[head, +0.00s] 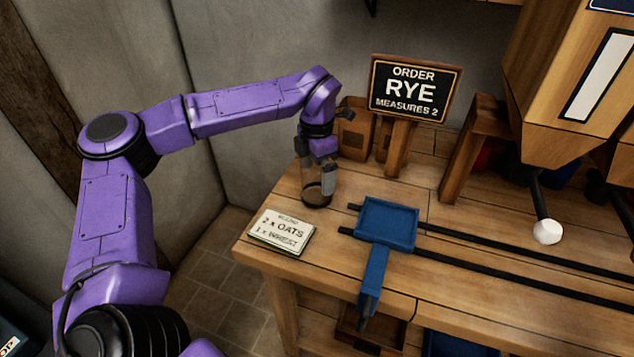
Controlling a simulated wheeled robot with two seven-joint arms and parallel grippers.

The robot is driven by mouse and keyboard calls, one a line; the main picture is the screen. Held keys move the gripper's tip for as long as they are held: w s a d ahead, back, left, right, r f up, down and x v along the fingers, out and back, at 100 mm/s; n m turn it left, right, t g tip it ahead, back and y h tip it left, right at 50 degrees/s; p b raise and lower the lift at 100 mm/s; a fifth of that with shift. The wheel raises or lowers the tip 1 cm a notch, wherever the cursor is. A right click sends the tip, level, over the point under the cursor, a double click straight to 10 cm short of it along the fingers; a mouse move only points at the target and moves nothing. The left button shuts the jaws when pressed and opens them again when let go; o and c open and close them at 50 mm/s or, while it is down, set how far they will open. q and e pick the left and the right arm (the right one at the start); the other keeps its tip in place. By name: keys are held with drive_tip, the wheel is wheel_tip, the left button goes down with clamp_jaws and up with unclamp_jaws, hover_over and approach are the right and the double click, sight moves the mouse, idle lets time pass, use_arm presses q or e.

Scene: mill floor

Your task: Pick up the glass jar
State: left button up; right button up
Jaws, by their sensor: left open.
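The glass jar (315,195) stands upright near the left end of the wooden bench, with a brown layer low inside it. My left gripper (319,170) points down at the jar from above. Its fingers are around or right beside the jar's upper part, and they hide the rim. The fingers are open. I cannot tell whether they touch the glass. My right gripper does not show.
A card (282,231) lies in front of the jar. A blue tray with a handle (387,222) sits on black rails to the right. An order sign (414,88) stands behind. A white knob (547,232) hangs under the wooden hopper (565,80) at right.

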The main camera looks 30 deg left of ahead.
use_arm(q)
drive_tip(key=c, duration=1.1)
